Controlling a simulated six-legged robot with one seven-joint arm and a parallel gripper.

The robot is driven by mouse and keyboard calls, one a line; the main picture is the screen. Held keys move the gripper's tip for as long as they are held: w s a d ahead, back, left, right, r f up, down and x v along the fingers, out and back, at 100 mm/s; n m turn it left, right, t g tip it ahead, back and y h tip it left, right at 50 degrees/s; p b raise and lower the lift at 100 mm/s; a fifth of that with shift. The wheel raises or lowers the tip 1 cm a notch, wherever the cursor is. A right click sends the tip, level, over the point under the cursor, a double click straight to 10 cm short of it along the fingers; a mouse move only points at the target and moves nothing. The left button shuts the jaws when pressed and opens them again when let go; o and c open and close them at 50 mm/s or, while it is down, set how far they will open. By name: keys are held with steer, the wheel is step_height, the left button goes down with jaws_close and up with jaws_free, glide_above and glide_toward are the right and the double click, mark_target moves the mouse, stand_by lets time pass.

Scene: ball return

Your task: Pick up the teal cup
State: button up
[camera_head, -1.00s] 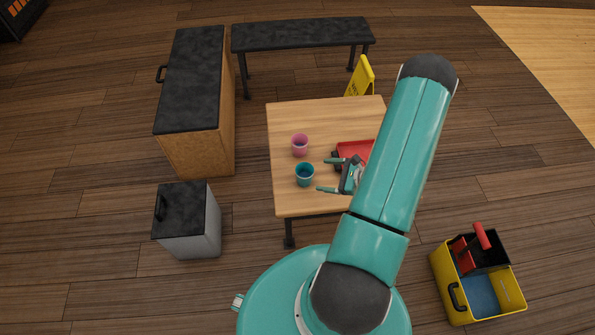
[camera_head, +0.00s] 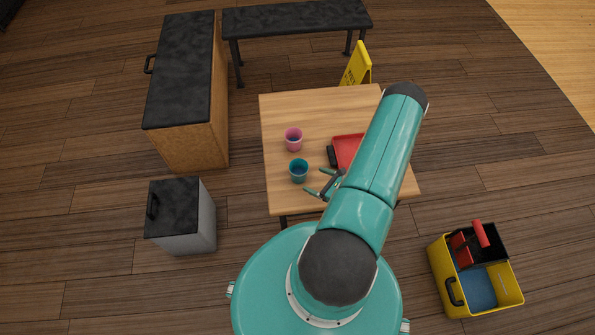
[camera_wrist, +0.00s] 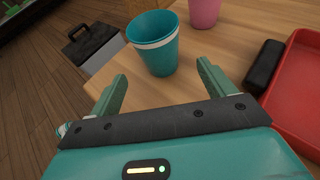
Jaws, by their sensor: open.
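The teal cup (camera_head: 298,171) stands upright on the left front part of the wooden table (camera_head: 279,112). In the wrist view the teal cup (camera_wrist: 160,56) has a white band below its rim and stands just beyond the fingertips. My gripper (camera_head: 317,183) is open and empty, to the lower right of the cup in the head view. In the wrist view my gripper (camera_wrist: 161,70) points at the cup, with one finger on each side of it and a gap between. I see no contact. Part of the arm hides the table's right side.
A pink cup (camera_head: 293,138) stands behind the teal one. A red tray (camera_head: 347,146) with a black handle lies to the right on the table. A grey bin (camera_head: 180,215), a cabinet (camera_head: 182,72), a bench (camera_head: 297,17), a yellow sign (camera_head: 358,65) and a yellow caddy (camera_head: 446,257) stand around.

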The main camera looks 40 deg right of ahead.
mark_target(293, 170)
steer(key=x, duration=0.9)
steer(key=shift+w+a, duration=0.1)
steer(key=shift+w, duration=0.05)
steer(key=shift+r, duration=0.1)
steer(key=c, duration=1.1)
steer(key=shift+o, duration=0.2)
steer(key=shift+r, duration=0.15)
